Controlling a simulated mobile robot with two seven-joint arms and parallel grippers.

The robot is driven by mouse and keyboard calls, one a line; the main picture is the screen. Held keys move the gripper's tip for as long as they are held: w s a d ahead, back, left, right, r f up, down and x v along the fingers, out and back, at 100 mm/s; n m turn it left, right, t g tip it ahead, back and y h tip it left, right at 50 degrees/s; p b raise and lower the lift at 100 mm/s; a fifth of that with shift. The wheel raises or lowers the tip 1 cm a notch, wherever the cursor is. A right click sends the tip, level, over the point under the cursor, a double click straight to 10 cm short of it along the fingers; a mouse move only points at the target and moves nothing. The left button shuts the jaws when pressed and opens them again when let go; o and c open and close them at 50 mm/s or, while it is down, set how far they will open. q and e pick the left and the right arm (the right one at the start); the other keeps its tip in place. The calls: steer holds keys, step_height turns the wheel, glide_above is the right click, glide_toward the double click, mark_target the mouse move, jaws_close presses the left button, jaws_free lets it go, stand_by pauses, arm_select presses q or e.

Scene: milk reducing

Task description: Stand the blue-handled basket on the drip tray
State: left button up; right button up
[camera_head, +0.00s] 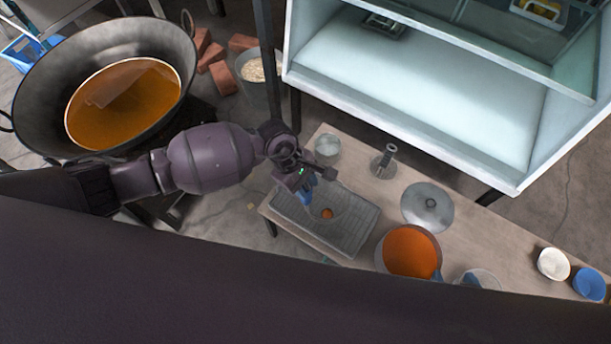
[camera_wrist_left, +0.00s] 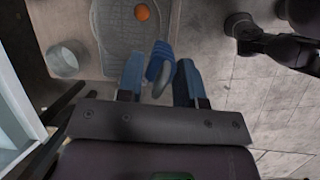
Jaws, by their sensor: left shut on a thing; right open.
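My left gripper (camera_head: 304,183) is over the left part of the grey drip tray (camera_head: 350,246). It is shut on the blue handle (camera_wrist_left: 160,62) of the basket; the handle lies between its two blue fingers in the wrist view. The handle shows as a small blue patch under the gripper in the head view (camera_head: 306,193). A pale rounded outline, apparently the basket, shows over the tray in the wrist view; I cannot tell whether it touches the tray. A round orange spot (camera_head: 327,213) lies within the tray area. My right gripper is in neither view.
A clear glass (camera_head: 327,146) stands behind the tray. A metal stand (camera_head: 384,160), a round lid (camera_head: 428,207) and a pot of orange liquid (camera_head: 409,252) are to the right. White (camera_head: 553,264) and blue (camera_head: 589,284) bowls sit farther right. A large wok (camera_head: 40,90) is at left.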

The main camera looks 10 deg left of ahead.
arm_select(q)
steer(key=shift+f, duration=0.3)
arm_select(e)
steer(key=shift+s+d+f, duration=0.1)
steer(key=shift+s+f, duration=0.05)
steer(key=shift+f, duration=0.1)
steer(key=shift+d+r, duration=0.1)
arm_select(q)
steer(key=shift+f, duration=0.25)
arm_select(e)
steer(key=shift+s+f, duration=0.15)
steer(key=shift+f, duration=0.1)
arm_select(q)
steer(key=o, duration=1.1)
steer(key=shift+c, duration=0.2)
steer(key=shift+f, duration=0.1)
steer(key=p+v, duration=0.1)
steer(key=v, duration=1)
steer(key=shift+p, duration=0.4)
arm_select(e)
steer(key=shift+s+a+r, duration=0.1)
steer(key=shift+a+r, duration=0.1)
steer(key=shift+r, duration=0.7)
